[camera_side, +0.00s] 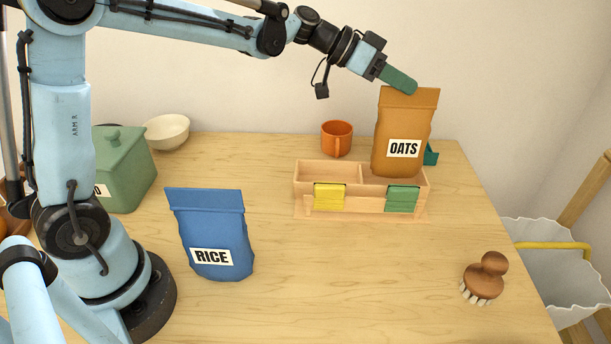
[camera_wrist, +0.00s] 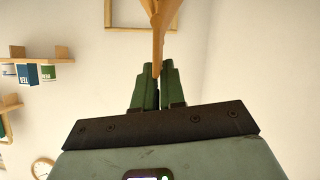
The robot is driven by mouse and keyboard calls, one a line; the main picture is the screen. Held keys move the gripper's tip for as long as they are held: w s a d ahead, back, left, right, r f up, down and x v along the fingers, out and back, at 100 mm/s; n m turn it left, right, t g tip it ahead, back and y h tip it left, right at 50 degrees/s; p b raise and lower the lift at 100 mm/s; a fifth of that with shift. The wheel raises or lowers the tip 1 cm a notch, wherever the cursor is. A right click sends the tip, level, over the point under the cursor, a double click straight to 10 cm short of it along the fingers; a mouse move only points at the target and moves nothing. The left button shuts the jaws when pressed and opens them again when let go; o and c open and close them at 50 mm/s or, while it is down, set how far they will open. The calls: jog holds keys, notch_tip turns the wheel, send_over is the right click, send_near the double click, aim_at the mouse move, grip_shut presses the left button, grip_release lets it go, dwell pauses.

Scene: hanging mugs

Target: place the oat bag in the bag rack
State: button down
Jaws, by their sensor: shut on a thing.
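The oat bag (camera_side: 404,130) is a brown paper bag with a white OATS label. In the side view it stands upright in or just over the right compartment of the wooden bag rack (camera_side: 300,190). Its lower end is hidden by the rack's front wall, so I cannot tell whether it touches the bottom. My gripper (camera_side: 398,82) is shut on the bag's folded top edge. In the wrist view my gripper's green fingers (camera_wrist: 155,85) pinch the brown bag top (camera_wrist: 158,35). The rack's left compartment is empty; its front carries a yellow tag and a green tag.
A blue rice bag (camera_side: 211,235) stands at front left. A green canister (camera_side: 125,168) and a cream bowl (camera_side: 167,131) are at back left. An orange mug (camera_side: 337,138) is behind the rack. A wooden brush (camera_side: 485,278) lies at right. The table's front middle is clear.

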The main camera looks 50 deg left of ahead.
aim_at(396, 106)
jog(key=shift+s+d+f, duration=0.1)
jog(key=shift+f, duration=1.15)
jog(key=shift+d+f, duration=0.1)
jog(key=shift+f, duration=1.1)
jog(key=c, duration=1.2)
grip_release()
jog(key=shift+a, duration=0.1)
jog(key=shift+a+r, duration=0.1)
jog(key=shift+a, duration=0.05)
jog(key=v, duration=1.2)
jog(key=s+f+n+y, duration=0.2)
jog(key=s+f+y, duration=0.1)
jog(key=s, duration=0.2)
jog(key=s+f+n+y, duration=0.2)
jog(key=s+f+y, duration=0.1)
jog(key=s, duration=0.3)
jog(key=s+a+f+n+g+y, duration=0.1)
jog(key=s+f+n+y, duration=0.1)
jog(key=s, duration=0.4)
jog(key=shift+s+f+n+y, duration=0.15)
jog(key=shift+f+n+y, duration=0.25)
jog(key=shift+f+y, duration=0.4)
